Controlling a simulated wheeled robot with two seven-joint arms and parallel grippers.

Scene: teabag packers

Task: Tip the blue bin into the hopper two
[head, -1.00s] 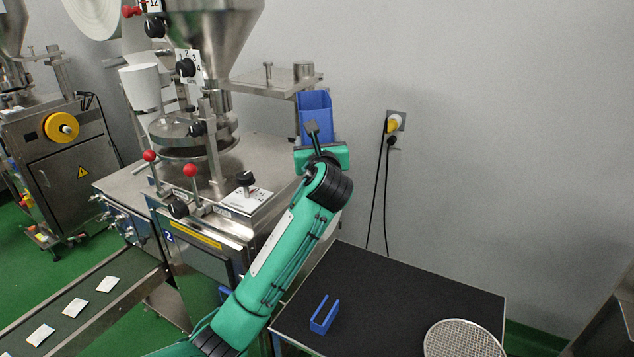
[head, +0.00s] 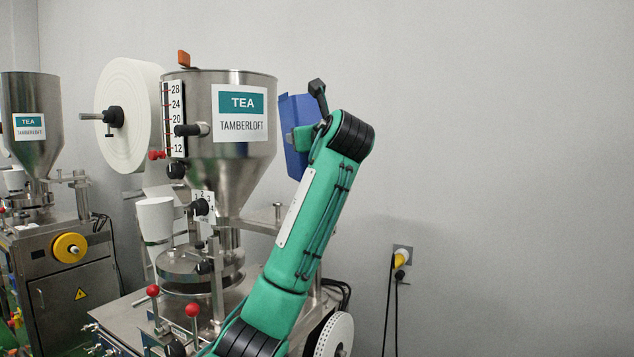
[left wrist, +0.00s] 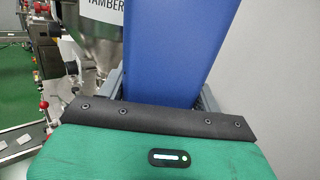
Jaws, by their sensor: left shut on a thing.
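The blue bin (head: 294,106) is up in the air just right of the steel hopper two (head: 236,160), its top a little below the hopper's rim. It leans slightly, and the arm covers part of it. My left gripper (head: 301,138) is shut on the bin. In the left wrist view the bin's blue wall (left wrist: 165,45) rises between the two fingers (left wrist: 160,90), with the hopper (left wrist: 98,32) beside it on the left. The bin's contents and the hopper's inside are hidden. My right gripper is out of view.
A white paper roll (head: 130,115) stands left of the hopper. Red-knobbed levers (head: 153,291) are on the machine below. A second tea machine (head: 62,270) stands at far left. The wall side to the right is clear apart from a yellow plug (head: 400,260).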

